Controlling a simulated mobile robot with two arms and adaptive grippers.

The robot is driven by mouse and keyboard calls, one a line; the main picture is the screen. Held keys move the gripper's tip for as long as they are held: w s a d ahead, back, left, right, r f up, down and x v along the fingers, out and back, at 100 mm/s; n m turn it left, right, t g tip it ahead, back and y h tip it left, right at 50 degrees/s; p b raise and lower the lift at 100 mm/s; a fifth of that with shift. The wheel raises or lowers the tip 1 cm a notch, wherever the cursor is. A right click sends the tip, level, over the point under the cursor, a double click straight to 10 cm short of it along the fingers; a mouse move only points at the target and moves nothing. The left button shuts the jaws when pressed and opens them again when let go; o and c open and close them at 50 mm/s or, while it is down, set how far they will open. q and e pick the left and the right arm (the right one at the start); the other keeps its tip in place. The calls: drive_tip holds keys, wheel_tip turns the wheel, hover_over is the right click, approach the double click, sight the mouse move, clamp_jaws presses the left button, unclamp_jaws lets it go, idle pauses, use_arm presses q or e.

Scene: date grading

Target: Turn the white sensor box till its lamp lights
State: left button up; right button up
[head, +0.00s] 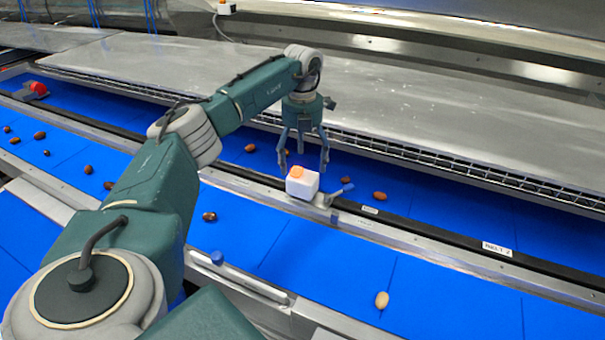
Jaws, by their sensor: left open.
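The white sensor box (303,187) sits on a small metal bracket on the rail between the blue belts, near the middle of the head view. An orange part (296,173) shows on its upper left; I cannot tell whether it is a lit lamp. My left gripper (304,168) points down with its fingers apart, right above and just behind the box. It looks empty, and I cannot tell whether a finger touches the box. My right gripper is not in view.
Blue belts carry several scattered dates, one pale date (382,300) at the front right. A small lever (342,189) sticks out right of the box. A metal table (400,110) with a mesh edge lies behind. A red object (38,88) sits far left.

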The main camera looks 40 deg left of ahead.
sight(302, 175)
use_arm(q)
drive_tip(key=shift+r, duration=2.4)
